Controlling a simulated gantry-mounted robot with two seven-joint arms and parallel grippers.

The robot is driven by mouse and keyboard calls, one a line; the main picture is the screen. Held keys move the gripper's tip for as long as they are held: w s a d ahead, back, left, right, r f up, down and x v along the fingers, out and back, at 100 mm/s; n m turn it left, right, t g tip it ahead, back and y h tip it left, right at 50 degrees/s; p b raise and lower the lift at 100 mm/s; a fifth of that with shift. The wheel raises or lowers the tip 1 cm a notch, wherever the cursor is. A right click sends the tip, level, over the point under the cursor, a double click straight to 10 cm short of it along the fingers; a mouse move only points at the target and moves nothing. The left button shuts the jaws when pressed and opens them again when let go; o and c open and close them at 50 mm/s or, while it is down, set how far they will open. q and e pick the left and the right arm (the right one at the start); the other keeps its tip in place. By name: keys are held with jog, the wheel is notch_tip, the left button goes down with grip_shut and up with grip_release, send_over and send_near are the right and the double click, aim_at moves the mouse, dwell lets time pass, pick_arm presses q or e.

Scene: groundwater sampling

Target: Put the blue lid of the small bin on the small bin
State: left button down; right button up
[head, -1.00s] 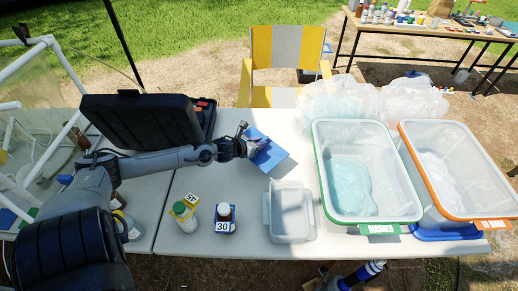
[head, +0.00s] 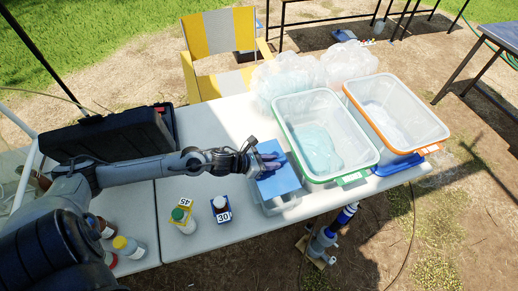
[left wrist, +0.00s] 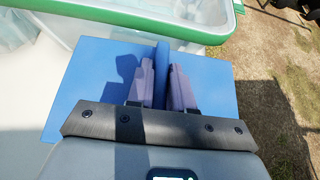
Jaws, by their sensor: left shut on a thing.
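The blue lid (head: 281,184) is a flat rectangle held by my left gripper (head: 262,163). In the left wrist view the gripper's fingers (left wrist: 162,85) are shut on an upright ridge in the middle of the lid (left wrist: 212,95). The lid is over the small clear bin (head: 281,208) and hides most of it; only its near part shows. I cannot tell whether the lid touches the bin's rim. The bin is hidden in the left wrist view. My right gripper is not in view.
The green-rimmed bin (head: 335,181) is close on the right, with an orange-rimmed bin (head: 432,127) beyond. Bottles with number tags (head: 183,215) (head: 221,208) stand to the left. The table's front edge is near the small bin.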

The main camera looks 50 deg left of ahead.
aim_at(273, 171)
pick_arm(q)
jog(key=shift+s+d+r+m, duration=0.1)
jog(key=shift+d+r+m, duration=0.05)
jog(key=shift+d, duration=0.25)
jog(key=shift+s+d+r+m, duration=0.1)
jog(key=shift+d+r+m, duration=0.05)
jog(key=shift+d, duration=0.25)
jog(key=shift+f+b, duration=0.4)
jog(key=shift+b, duration=0.1)
notch_tip(273, 171, down, 4)
jog(key=b, duration=0.3)
jog(key=shift+b, duration=0.35)
jog(key=shift+f+b, duration=0.9)
